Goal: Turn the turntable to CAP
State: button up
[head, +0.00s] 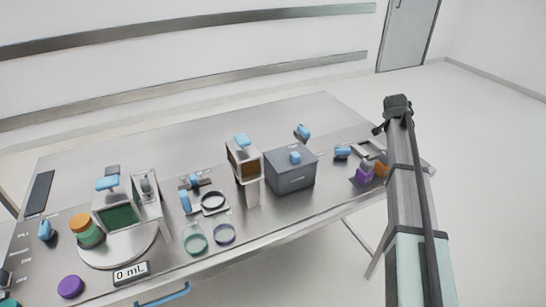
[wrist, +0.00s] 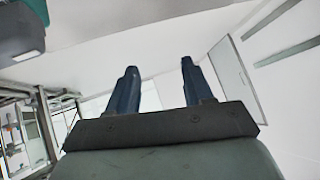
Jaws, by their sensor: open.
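The turntable (head: 100,257) is a round pale disc at the left front of the metal table. A jar (head: 87,236) with a green body and an orange top stands on its left part. A box with a dark green face (head: 117,217) and a blue handle stands at its back edge. I cannot read any CAP mark. My gripper (wrist: 160,85) shows in the wrist view with two dark blue fingers apart and nothing between them. It points towards the wall and door, away from the table. In the head view my arm stands at the right, and the fingers cannot be made out.
A "0 mL" display (head: 131,273) and a purple lid (head: 71,286) lie at the table's front left. A dispenser (head: 243,162), a grey box (head: 291,172) and several rings stand near the middle. Purple and orange pieces (head: 364,174) sit at the right end. The back of the table is clear.

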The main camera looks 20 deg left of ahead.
jog(key=s+a+r+n+y, duration=0.1)
jog(key=s+a, duration=0.1)
jog(key=a, duration=0.9)
jog(key=s+a+r+n+y, duration=0.1)
jog(key=s+a+n, duration=0.15)
jog(key=a, duration=0.85)
jog(key=s+a+r+n+y, duration=0.1)
jog(key=s+a, duration=0.1)
jog(key=a, duration=0.9)
jog(key=s+a+n+g+y, duration=0.1)
jog(key=s+a, duration=0.4)
jog(key=a, duration=0.3)
jog(key=s+a+n, duration=0.1)
jog(key=s+a, duration=0.3)
jog(key=a, duration=0.4)
notch_tip(320, 180, up, 3)
jog(key=n+g+y, duration=0.2)
jog(key=n+g, duration=0.3)
jog(key=n, duration=0.5)
send_over(42, 228)
jog(key=s+d, duration=0.4)
jog(key=x, duration=1.4)
jog(key=shift+w, duration=0.1)
